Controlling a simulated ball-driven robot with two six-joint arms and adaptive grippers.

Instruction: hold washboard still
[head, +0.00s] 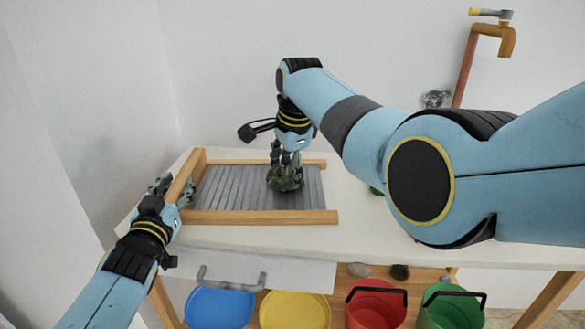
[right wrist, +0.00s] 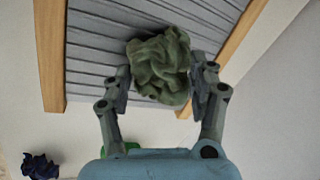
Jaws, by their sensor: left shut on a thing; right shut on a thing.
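The washboard (head: 238,218) lies on the white table, with a wooden frame and a grey ridged face. My left gripper (head: 172,190) is shut on the frame's left end bar. My right gripper (head: 286,158) is above the right half of the ridged face, shut on a crumpled dark green cloth (head: 285,178). In the right wrist view, the cloth (right wrist: 160,66) sits between the two fingers of the gripper (right wrist: 160,85), in front of the ridges (right wrist: 92,45). I cannot tell how firmly the cloth touches the ridges.
Blue (head: 219,307), yellow (head: 295,310), red (head: 376,305) and green (head: 452,307) buckets stand below the table's front edge. Small stones (head: 400,272) lie near that edge. A copper tap (head: 480,52) is on the back wall at right. The table front (head: 220,234) is clear.

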